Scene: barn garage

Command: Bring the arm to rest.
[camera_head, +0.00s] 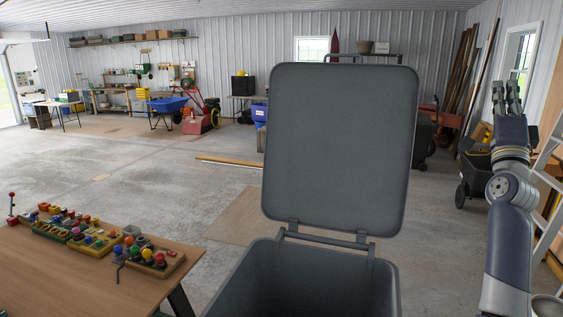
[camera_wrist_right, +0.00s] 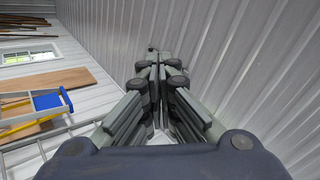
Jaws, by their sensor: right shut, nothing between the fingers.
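My right arm (camera_head: 511,210) rises along the right edge of the head view, with its right gripper (camera_head: 506,90) pointing up. The gripper is shut and empty, and it is apart from everything around it. In the right wrist view the closed fingers (camera_wrist_right: 158,68) meet ahead of the wrist, against the ribbed metal wall and ceiling. My left gripper is in neither view.
A grey bin (camera_head: 305,285) stands in front with its lid (camera_head: 340,145) raised upright. A wooden table (camera_head: 60,285) with colourful knob boards (camera_head: 100,240) is at left. A ladder (camera_head: 548,185) stands close to the right arm. Concrete floor (camera_head: 110,165) is open at left.

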